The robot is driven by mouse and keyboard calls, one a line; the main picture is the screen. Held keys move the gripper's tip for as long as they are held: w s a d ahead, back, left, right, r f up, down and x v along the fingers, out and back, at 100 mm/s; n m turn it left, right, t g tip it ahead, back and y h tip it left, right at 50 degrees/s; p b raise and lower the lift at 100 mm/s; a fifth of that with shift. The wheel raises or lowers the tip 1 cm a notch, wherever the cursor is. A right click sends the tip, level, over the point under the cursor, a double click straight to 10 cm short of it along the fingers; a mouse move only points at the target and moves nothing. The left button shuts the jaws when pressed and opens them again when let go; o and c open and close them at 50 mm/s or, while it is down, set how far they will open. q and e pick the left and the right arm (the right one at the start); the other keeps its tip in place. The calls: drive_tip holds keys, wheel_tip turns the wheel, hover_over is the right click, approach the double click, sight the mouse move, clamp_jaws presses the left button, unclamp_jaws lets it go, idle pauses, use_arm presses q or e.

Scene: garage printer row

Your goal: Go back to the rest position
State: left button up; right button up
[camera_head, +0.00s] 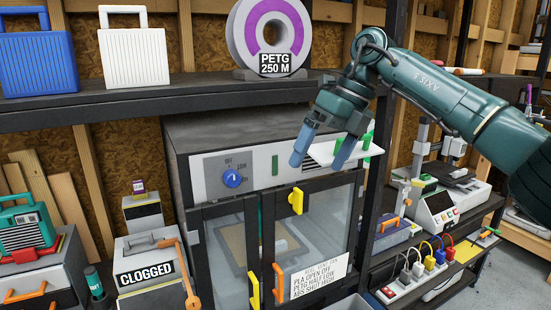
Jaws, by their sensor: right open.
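My right gripper (321,151) hangs in front of the upper front panel of the grey printer cabinet (215,128). Its two blue-grey fingers point down, spread apart, with nothing visible between them. My right arm comes in from the right edge. My left gripper is not in view. The cabinet panel carries a blue knob (232,178). Below it are glass doors with a yellow latch (296,201) and a white label (313,277). A white flap-like piece with green edges (362,151) shows just behind and right of the fingers; whether they touch it cannot be told.
A dark shelf (150,97) above holds a blue case (38,52), a white case (134,52) and a PETG spool (270,38). A box marked CLOGGED (147,268) stands at the lower left. A power strip (405,286) with coloured plugs sits on the lower right shelf.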

drive_tip(key=s+a+f+m+g+y, duration=0.1)
drive_tip(key=s+a+f+m+y, duration=0.25)
drive_tip(key=a+f+y, duration=0.5)
drive_tip(key=s+a+f+m+y, duration=0.3)
drive_tip(key=s+a+f+y, duration=0.2)
drive_tip(key=a+f+y, duration=0.3)
drive_tip(key=s+d+f+m+t+h, duration=0.1)
drive_tip(key=d+f+m+t+h, duration=0.45)
drive_tip(key=f+m+t, duration=0.55)
drive_tip(key=s+d+f+m+t+h, duration=0.1)
drive_tip(key=d+f+m+t+h, duration=0.5)
drive_tip(key=m, duration=0.9)
drive_tip(key=s+d+f+m+g+h, duration=0.3)
drive_tip(key=s+d+f, duration=0.3)
drive_tip(key=s+f, duration=0.2)
drive_tip(key=s+d+f+m+g+h, duration=0.3)
drive_tip(key=s+d+f+m, duration=0.2)
drive_tip(key=s+f, duration=0.4)
drive_tip(key=shift+s+d+h, duration=0.4)
drive_tip(key=shift+s+d, duration=0.2)
drive_tip(key=shift+d, duration=0.05)
drive_tip(key=shift+a, duration=0.2)
